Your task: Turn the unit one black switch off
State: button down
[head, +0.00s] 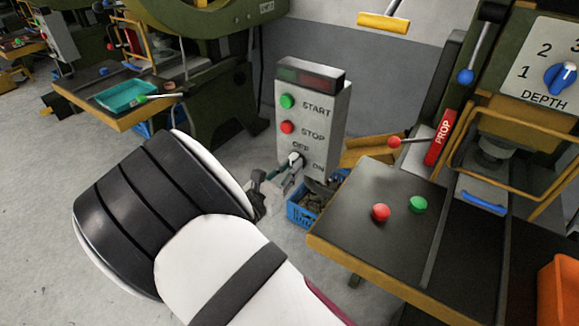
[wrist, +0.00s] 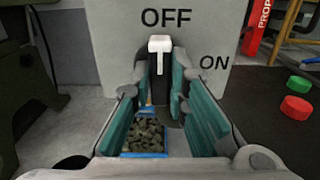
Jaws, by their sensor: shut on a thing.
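The grey control box (head: 328,122) stands in the middle of the head view, with a green START button (head: 287,101), a red STOP button (head: 287,127) and OFF and ON labels below. The black switch (wrist: 160,60) has a white tip and shows in the wrist view on the box face. Its lever points up, under the OFF label (wrist: 166,17); the ON label (wrist: 214,62) is lower right. My gripper (wrist: 161,80) reaches the box, its teal-padded fingers on either side of the switch, shut on it. In the head view my gripper (head: 288,175) partly hides the switch.
A blue crate (head: 300,212) of dark pieces sits on the floor below the box. A machine table (head: 338,222) with red (head: 380,212) and green (head: 418,204) buttons stands close on the right. Another machine with a teal tray (head: 122,97) is at the back left. Floor at left is clear.

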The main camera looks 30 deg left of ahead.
jog(key=shift+s+f, duration=0.1)
jog(key=shift+f, duration=0.05)
jog(key=c, duration=1.6)
grip_release()
jog(key=shift+o, duration=0.2)
jog(key=s+a, duration=0.1)
jog(key=s, duration=1.1)
